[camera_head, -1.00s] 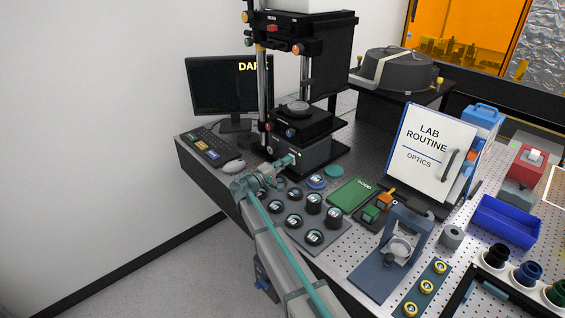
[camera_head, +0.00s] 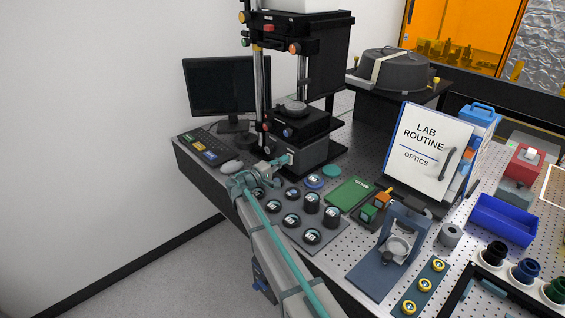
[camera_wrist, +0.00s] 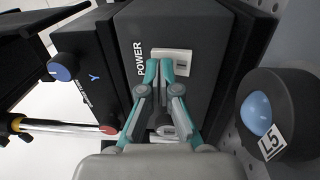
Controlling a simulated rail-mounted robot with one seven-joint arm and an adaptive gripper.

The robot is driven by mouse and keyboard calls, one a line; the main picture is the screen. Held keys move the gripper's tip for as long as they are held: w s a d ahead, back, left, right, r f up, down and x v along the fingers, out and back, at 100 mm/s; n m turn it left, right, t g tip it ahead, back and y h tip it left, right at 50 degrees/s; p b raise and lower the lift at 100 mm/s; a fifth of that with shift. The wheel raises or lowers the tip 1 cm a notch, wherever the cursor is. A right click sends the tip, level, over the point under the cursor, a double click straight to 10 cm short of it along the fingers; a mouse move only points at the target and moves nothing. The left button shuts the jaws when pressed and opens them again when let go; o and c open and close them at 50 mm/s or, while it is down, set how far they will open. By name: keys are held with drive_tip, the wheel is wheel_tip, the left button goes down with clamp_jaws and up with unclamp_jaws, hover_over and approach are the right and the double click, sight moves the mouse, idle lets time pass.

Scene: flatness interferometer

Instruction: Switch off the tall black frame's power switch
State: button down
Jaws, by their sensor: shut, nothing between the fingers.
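The tall black frame (camera_head: 303,85) stands at the back of the perforated table, with a dark base block (camera_head: 310,152) at its foot. In the wrist view the base face (camera_wrist: 205,30) carries the word POWER beside a pale switch plate (camera_wrist: 184,54) with a small dark slot at its right. My gripper (camera_wrist: 160,66) is shut and empty, its teal fingertips at the plate's lower left edge, covering part of it. I cannot tell whether they touch it or which way the rocker is tilted. In the head view my gripper (camera_head: 284,160) reaches the base's front.
Capped round lenses (camera_head: 292,220) stand close right of my gripper; one (camera_wrist: 262,112) is near in the wrist view. A monitor (camera_head: 218,85) with a dark screen and a keyboard (camera_head: 207,146) stand left.

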drive_tip(key=b+v, duration=0.1)
drive_tip(key=v, duration=0.3)
drive_tip(key=r+b+v, duration=0.1)
drive_tip(key=b+v, duration=0.1)
drive_tip(key=v, duration=0.2)
drive_tip(key=r+b+v, duration=0.1)
drive_tip(key=v, duration=0.3)
drive_tip(key=shift+r, duration=0.1)
drive_tip(key=shift+s+a+r+b, duration=0.15)
drive_tip(key=shift+s+a+b, duration=0.15)
drive_tip(key=shift+s+a, duration=0.15)
drive_tip(key=shift+w, duration=0.1)
